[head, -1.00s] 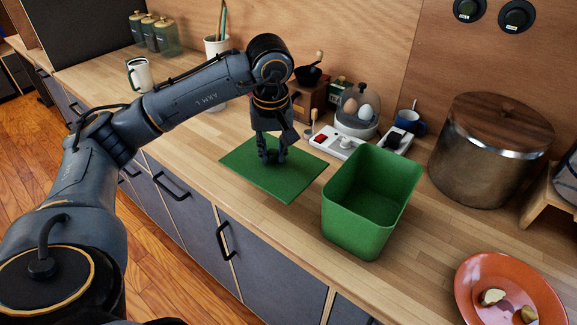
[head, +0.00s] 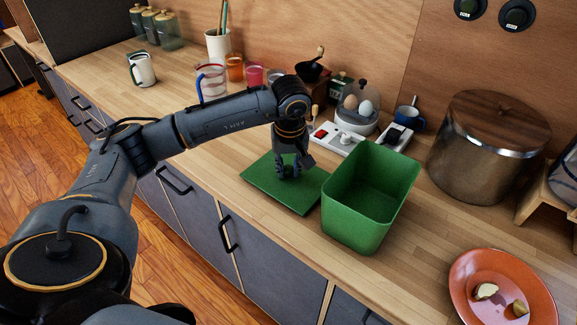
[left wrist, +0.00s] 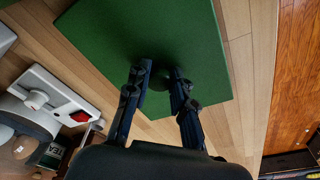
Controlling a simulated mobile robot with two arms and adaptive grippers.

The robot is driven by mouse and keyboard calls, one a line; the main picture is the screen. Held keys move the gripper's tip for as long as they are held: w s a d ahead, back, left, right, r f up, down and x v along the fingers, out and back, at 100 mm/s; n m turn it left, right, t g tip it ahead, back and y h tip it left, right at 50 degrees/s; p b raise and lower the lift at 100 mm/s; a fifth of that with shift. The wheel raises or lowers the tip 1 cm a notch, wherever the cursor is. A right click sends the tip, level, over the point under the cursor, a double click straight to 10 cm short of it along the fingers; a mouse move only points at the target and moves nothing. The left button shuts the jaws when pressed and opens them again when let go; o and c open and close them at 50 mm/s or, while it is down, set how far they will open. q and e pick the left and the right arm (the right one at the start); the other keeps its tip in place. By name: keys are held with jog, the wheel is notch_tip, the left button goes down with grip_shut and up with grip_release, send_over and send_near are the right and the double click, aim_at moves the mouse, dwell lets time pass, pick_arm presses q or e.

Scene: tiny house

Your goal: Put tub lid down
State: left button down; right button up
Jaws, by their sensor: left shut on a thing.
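The tub lid (head: 296,196) is a flat green square with a dark knob in its middle. My left gripper (head: 289,174) is above it, pointing down, shut on the knob. The lid is level, on or just above the wooden counter; I cannot tell if it touches. The open green tub (head: 358,228) stands upright just to its right, hiding the lid's right corner in the head view. In the left wrist view the lid (left wrist: 160,35) spreads out beyond my left gripper (left wrist: 160,76), with counter showing around it. My right gripper is not in view.
A large wooden-lidded pot (head: 482,150) and an orange plate (head: 480,262) stand to the right. The counter left of the lid has free room.

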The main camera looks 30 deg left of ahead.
aim_at(289, 182)
pick_arm(q)
jog(key=c, duration=1.1)
grip_release()
jog(key=shift+f, duration=0.1)
jog(key=shift+c, duration=0.2)
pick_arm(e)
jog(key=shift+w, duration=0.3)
pick_arm(q)
jog(key=shift+r, duration=0.3)
notch_tip(289, 182, up, 12)
jog(key=s+d+b, duration=0.1)
jog(key=shift+s+f+b, duration=0.2)
jog(key=shift+b, duration=0.2)
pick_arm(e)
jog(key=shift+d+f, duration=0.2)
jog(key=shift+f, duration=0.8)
